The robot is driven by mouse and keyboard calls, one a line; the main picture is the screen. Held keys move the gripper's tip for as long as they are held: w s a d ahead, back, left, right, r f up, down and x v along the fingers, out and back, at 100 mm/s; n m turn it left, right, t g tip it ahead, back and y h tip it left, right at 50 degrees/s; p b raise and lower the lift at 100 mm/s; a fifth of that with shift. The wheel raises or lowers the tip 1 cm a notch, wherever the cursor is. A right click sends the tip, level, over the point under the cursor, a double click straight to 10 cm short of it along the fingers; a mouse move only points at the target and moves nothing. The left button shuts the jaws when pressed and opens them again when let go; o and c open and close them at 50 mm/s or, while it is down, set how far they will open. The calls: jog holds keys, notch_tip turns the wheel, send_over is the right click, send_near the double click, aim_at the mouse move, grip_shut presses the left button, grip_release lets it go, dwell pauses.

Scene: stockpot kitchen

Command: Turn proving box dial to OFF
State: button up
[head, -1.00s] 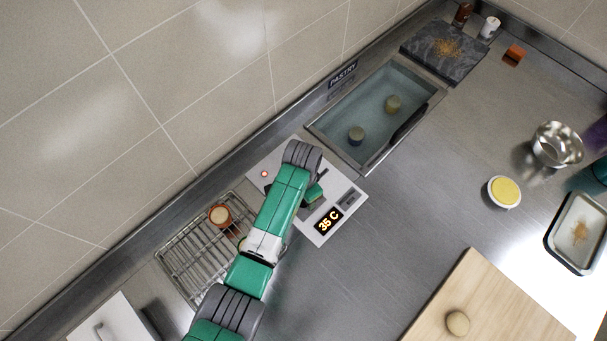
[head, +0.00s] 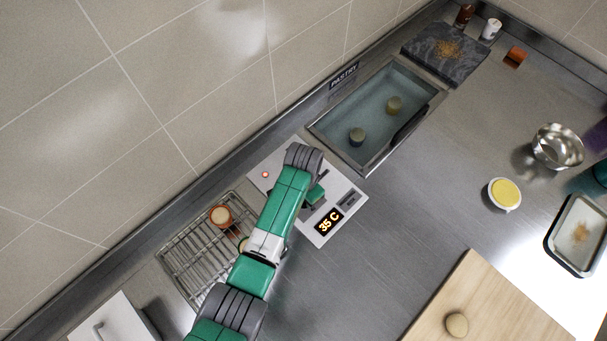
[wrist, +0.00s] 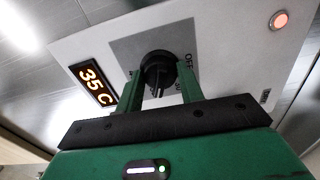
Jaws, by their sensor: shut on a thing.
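The proving box panel (head: 343,190) is a white unit with a lit display (head: 327,221) reading 35 C. In the wrist view its black dial (wrist: 158,70) sits on a grey square, with partly hidden lettering beside it that begins "OF". The display also shows in the wrist view (wrist: 93,82). My gripper (wrist: 160,85) has its two green fingers on either side of the dial, shut on it. In the head view my arm hides the dial. A small red light (head: 265,174) glows on the panel.
A glass-topped box (head: 376,112) with two round pieces inside adjoins the panel. A wire rack (head: 190,262) with small pots is at left. A wooden board (head: 490,310), a yellow-filled bowl (head: 504,193) and a steel bowl (head: 557,147) are at right. Bare steel counter lies between.

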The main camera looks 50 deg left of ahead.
jog(key=n+p, duration=0.1)
jog(key=n, duration=0.2)
jog(key=shift+r, duration=0.15)
jog(key=n+p, duration=0.1)
jog(key=n, duration=0.3)
jog(key=n+p, duration=0.1)
jog(key=n, duration=0.5)
jog(key=shift+n, duration=0.3)
jog(key=n, duration=0.4)
jog(key=shift+n, duration=2.7)
jog(key=o, duration=1)
